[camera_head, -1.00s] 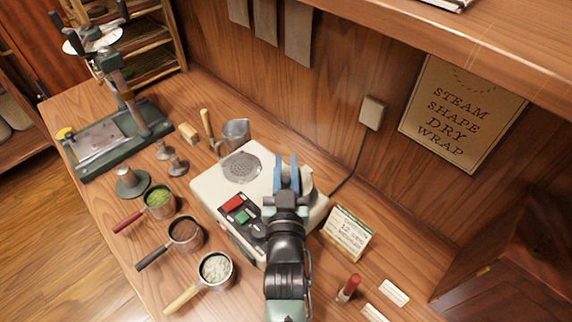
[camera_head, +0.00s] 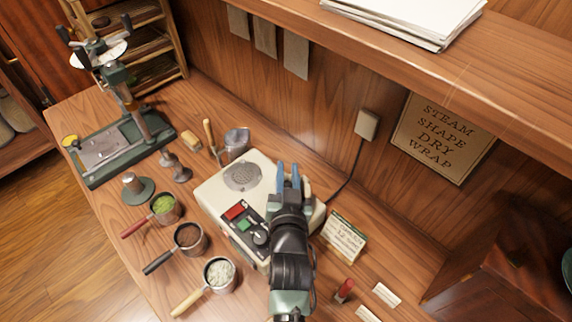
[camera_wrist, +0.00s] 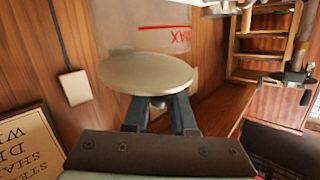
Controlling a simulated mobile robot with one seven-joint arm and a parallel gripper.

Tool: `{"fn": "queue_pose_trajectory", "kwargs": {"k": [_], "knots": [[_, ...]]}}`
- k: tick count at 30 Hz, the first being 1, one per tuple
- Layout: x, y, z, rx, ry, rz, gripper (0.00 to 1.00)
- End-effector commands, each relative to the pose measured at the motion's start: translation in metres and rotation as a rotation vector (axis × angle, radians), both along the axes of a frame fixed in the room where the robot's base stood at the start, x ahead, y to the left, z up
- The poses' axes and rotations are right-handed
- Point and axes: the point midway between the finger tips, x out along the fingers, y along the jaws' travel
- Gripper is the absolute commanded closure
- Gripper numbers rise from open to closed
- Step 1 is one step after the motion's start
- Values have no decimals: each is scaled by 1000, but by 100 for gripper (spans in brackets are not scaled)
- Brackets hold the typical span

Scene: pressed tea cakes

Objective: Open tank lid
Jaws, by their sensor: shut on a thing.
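The tank lid (camera_wrist: 148,73) is a round, pale metal disc in the wrist view. My gripper (camera_wrist: 160,104) has its blue-grey fingers together at a small dark knob beside the disc, and the fingers partly hide it. The clear tank wall (camera_wrist: 168,38) with a red MAX mark shows just beyond the lid. I cannot tell whether the lid touches the tank rim. In the head view my gripper (camera_head: 288,170) is over the right back part of the cream steamer (camera_head: 212,193). My gripper and wrist hide most of the tank and lid there.
A card (camera_head: 343,236) stands right of the steamer, with a red-topped stick (camera_head: 344,290) in front. Several handled cups, including a green-filled one (camera_head: 163,204), lie at left. A press (camera_head: 125,135) stands at the back left. A shelf (camera_head: 440,60) overhangs the right.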

Motion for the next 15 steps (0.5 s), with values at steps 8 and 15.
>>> {"fn": "queue_pose_trajectory", "kwargs": {"k": [8, 15], "knots": [[8, -8, 15, 186, 186, -1, 100], [16, -16, 18, 347, 346, -1, 100]]}}
